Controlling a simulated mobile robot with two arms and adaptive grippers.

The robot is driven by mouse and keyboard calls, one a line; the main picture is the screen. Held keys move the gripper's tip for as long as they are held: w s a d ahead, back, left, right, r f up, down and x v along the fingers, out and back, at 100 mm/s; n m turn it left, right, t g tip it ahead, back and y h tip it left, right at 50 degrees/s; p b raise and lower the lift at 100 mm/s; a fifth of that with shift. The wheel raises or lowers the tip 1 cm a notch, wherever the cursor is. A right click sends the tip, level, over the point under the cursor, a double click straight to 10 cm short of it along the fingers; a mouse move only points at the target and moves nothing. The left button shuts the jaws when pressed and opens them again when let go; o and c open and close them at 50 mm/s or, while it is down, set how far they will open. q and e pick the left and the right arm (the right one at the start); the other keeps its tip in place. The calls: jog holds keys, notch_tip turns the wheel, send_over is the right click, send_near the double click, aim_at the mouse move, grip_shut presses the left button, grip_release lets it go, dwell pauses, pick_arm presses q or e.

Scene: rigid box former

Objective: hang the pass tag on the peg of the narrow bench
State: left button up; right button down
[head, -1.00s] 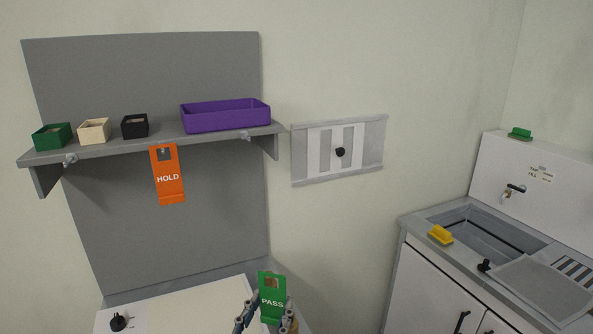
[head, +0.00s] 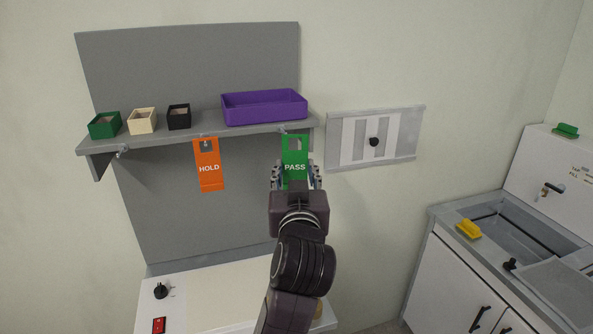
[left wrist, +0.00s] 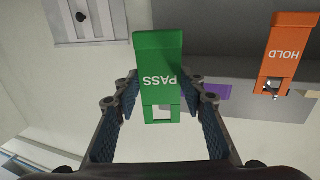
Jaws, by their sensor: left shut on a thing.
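The green PASS tag (head: 295,162) is upright in front of the shelf's right end, its square hole near the top. My left gripper (head: 296,178) is shut on its lower part. The right peg (head: 283,131) on the shelf's front edge shows partly, just above the tag's top left. In the left wrist view, which is upside down, the tag (left wrist: 158,65) sits between the fingers (left wrist: 165,100), and no peg shows through its hole. The orange HOLD tag (head: 208,168) hangs on the middle peg; it also shows in the left wrist view (left wrist: 287,50).
The grey shelf (head: 150,147) carries green, cream and black small boxes and a purple tray (head: 264,107). A bare peg (head: 122,153) is at its left. A wall panel with a black knob (head: 374,142) is to the right. A sink counter (head: 455,212) stands far right.

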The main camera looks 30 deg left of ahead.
pick_arm(q)
jog(key=shift+w+a+f+b, duration=0.15)
jog(key=shift+w+a+f, duration=0.1)
jog(key=shift+w+a, duration=0.75)
jog(key=shift+w+a+f+b, duration=0.25)
jog(key=shift+w+a, duration=0.6)
jog(key=shift+a, duration=0.3)
jog(key=shift+w+a+f+b, duration=0.1)
jog(key=shift+w+a+f, duration=0.15)
jog(key=shift+w+a, duration=0.75)
jog(key=shift+s+a, duration=0.1)
jog(key=o, duration=1)
